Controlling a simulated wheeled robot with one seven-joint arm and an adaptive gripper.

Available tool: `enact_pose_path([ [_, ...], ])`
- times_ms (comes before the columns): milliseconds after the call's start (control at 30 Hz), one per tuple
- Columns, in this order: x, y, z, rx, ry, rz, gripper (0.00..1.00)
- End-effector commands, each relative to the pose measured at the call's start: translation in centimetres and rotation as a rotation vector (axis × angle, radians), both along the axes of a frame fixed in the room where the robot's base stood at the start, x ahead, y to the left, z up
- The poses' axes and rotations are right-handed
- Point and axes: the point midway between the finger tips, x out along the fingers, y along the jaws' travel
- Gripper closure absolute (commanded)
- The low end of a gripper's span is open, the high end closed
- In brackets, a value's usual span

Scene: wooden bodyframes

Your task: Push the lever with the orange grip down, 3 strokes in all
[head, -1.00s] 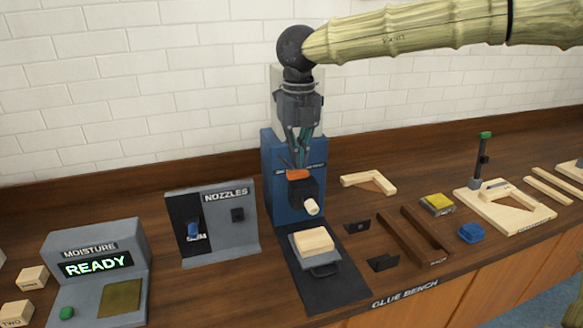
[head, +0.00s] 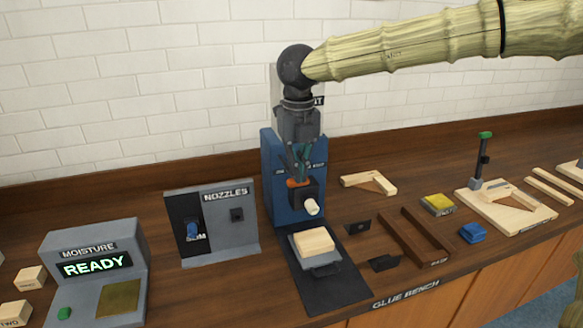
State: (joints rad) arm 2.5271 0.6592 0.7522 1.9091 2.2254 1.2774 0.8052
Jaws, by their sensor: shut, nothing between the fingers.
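The orange grip (head: 297,183) of the lever shows small at the front of the blue dispenser (head: 283,212), just above a dark block with a white nozzle (head: 312,206). My gripper (head: 299,178) points down with its fingers shut and empty. Its fingertips are at the orange grip from above and appear to touch it. The fingers and the hand hide part of the grip and of the dispenser's upper face. A pale wooden block (head: 314,241) sits on a grey holder below the nozzle.
The nozzles stand (head: 229,246) is close on the left, and the moisture box (head: 87,237) reading READY is further left. Brown rails (head: 412,238), a yellow-topped box (head: 437,204) and a blue piece (head: 472,233) lie to the right. A white brick wall stands behind.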

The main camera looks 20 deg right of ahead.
Motion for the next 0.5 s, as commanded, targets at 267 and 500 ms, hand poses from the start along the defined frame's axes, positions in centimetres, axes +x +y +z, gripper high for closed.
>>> enact_pose_path([
  [267, 0.0, 0.0, -1.1, 0.000, 0.001, -0.001, 1.00],
  [500, 0.0, 0.0, -2.0, 0.000, 0.000, -0.001, 1.00],
])
